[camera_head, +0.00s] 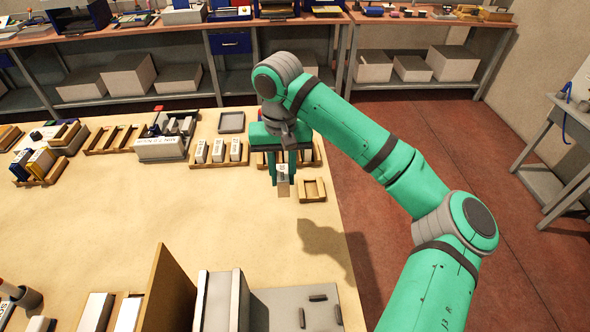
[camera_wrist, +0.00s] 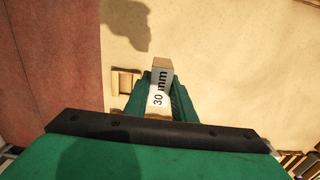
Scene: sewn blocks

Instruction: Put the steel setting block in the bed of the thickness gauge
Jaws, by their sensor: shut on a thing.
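My gripper (camera_head: 283,182) is shut on a block (camera_head: 283,188) with a pale printed face and hangs above the table. In the wrist view the block (camera_wrist: 161,84) reads "30 mm" and sits between the green fingers. Its height above the table is hard to judge. A grey fixture (camera_head: 222,302) with an upright wall and a flat grey plate (camera_head: 283,318) is at the bottom edge, partly cut off. A grey device (camera_head: 160,149) with a lettered front stands at the back left. I cannot tell which one is the thickness gauge.
An empty-looking wooden tray (camera_head: 311,190) lies just right of my gripper. A wooden rack (camera_head: 205,165) of labelled white blocks and a small grey tray (camera_head: 231,121) lie behind. A tall wooden panel (camera_head: 170,290) stands in front. The table's middle is clear.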

